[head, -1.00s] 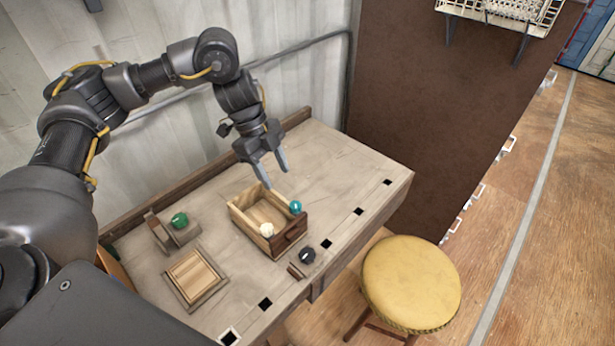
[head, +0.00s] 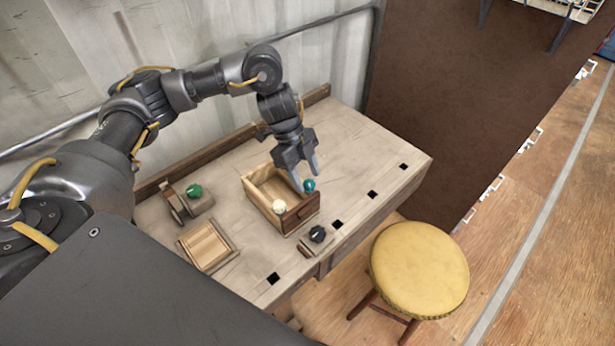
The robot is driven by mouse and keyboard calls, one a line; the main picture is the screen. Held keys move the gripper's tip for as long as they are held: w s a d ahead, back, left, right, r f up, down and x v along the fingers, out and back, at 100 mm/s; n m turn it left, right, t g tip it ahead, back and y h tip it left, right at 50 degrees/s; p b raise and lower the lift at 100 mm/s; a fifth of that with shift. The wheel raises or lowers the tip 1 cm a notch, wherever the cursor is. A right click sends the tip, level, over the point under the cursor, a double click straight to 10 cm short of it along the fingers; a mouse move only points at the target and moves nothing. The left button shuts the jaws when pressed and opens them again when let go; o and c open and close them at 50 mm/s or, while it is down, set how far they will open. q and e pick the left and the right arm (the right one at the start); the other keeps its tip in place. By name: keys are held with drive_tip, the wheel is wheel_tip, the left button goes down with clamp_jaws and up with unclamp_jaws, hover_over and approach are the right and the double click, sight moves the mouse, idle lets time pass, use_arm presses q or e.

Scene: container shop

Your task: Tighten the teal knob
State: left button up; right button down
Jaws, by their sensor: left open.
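The teal knob (head: 309,185) sits at the right front corner of a small open wooden box (head: 262,212) on the workbench. My left gripper (head: 307,182) is open, pointing down at the knob. Its fingertips are close to the knob, one to the left and one behind or above it; I cannot tell whether they touch it. A cream knob (head: 279,207) is at the box's left front corner. My right gripper is out of view.
A green knob (head: 194,191) on a wooden block, a shallow wooden tray (head: 232,248) and a black knob (head: 317,234) are on the workbench (head: 360,146). A yellow stool (head: 418,270) stands in front. A brown panel rises at the right end. The bench's right part is clear.

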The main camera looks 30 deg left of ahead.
use_arm(q)
drive_tip(key=shift+d+f, duration=0.25)
drive_tip(key=shift+f, duration=0.35)
drive_tip(key=shift+s, duration=0.1)
drive_tip(key=c, duration=1)
